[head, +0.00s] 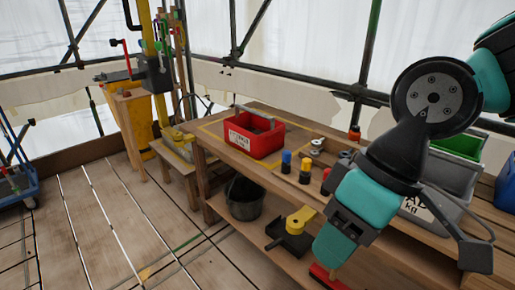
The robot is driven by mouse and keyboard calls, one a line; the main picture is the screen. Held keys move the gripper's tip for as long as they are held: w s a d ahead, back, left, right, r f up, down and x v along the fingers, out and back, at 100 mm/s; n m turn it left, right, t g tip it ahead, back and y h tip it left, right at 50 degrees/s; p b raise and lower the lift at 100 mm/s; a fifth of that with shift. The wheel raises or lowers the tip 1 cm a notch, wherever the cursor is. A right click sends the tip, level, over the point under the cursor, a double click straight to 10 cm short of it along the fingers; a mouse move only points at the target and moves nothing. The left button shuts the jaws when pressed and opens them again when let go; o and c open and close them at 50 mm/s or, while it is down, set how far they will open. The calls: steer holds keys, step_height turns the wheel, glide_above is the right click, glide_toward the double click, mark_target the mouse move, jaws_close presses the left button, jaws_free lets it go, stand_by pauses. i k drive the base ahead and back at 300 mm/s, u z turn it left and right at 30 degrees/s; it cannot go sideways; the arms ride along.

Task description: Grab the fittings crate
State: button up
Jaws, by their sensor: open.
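A red open crate (241,142) with a raised carrying handle and a white label stands upright on the wooden workbench, inside a yellow taped outline. I take it to be the fittings crate, though its label is too small to read surely. Dark contents show inside it. My gripper (412,240) is at the end of the teal and black arm in the right foreground, in front of the bench. It is apart from the crate, well to its right and nearer the camera. Its jaws are open and empty, though partly hard to make out against the arm.
Blue, yellow and red-topped small items (304,171) stand right of the crate. A grey bin (457,181) is partly hidden behind my arm. A dark bucket (244,198) and yellow-black tool (292,231) are on the lower shelf. The plank floor at left is mostly clear.

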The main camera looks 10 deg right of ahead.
mark_target(254, 128)
steer(key=u, duration=0.6)
steer(key=i, duration=0.65)
steer(key=u, duration=0.8)
steer(key=i, duration=1.6)
steer(key=z, duration=1.1)
steer(key=i, duration=0.6)
steer(key=z, duration=0.55)
